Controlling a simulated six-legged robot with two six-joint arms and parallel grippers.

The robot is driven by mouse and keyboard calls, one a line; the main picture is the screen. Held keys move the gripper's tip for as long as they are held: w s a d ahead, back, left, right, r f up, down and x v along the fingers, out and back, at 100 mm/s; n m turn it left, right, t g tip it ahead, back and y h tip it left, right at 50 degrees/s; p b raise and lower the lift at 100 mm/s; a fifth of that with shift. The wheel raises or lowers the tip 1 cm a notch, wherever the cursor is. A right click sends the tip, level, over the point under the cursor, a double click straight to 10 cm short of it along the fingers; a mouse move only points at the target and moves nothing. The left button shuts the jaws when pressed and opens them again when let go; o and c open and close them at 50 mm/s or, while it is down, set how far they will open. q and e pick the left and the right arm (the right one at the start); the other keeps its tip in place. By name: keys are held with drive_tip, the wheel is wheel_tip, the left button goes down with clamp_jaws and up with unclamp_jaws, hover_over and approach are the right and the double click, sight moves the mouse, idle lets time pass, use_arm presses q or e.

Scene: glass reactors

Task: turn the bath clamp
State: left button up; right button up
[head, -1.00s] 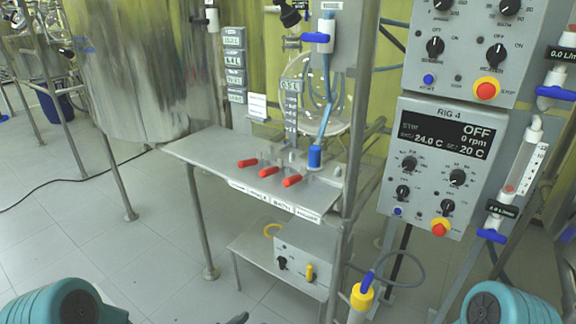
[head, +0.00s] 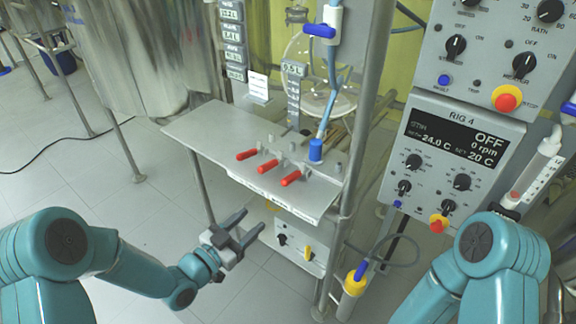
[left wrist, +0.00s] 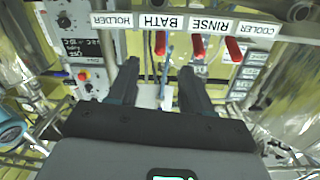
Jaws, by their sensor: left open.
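The bath clamp is the rightmost of three red-handled clamps on the steel bench in the head view; its red handle (head: 291,178) points toward the front left. In the left wrist view the bath clamp's handle (left wrist: 160,43) shows upside down by the BATH label (left wrist: 160,22). My left gripper (head: 253,221) is open and empty, in front of and below the bench's front edge, apart from the clamps. Its two fingers (left wrist: 158,72) spread below the label strip in the left wrist view. My right arm shows at the right, but its gripper is out of view.
The rinse clamp (head: 267,166) and cooler clamp (head: 246,155) sit close to the left. A blue-capped fitting (head: 316,150) with a hose stands behind right. The steel bench (head: 205,130) is bare at left. A control box (head: 298,246) is below; the RIG 4 panel (head: 450,160) is right.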

sight(288, 177)
use_arm(q)
drive_tip(key=p+x, duration=0.1)
drive_tip(key=x, duration=0.4)
drive_tip(key=r+p+x, duration=0.1)
drive_tip(key=x, duration=0.4)
drive_tip(key=r+p+x, duration=0.1)
drive_tip(key=x, duration=0.5)
drive_tip(key=shift+a+r, duration=0.15)
drive_tip(key=shift+r, duration=0.05)
use_arm(e)
drive_tip(key=r, duration=0.4)
drive_tip(key=shift+s+r, duration=0.15)
drive_tip(key=shift+s, duration=0.05)
use_arm(q)
drive_tip(key=shift+c, duration=0.3)
clamp_jaws()
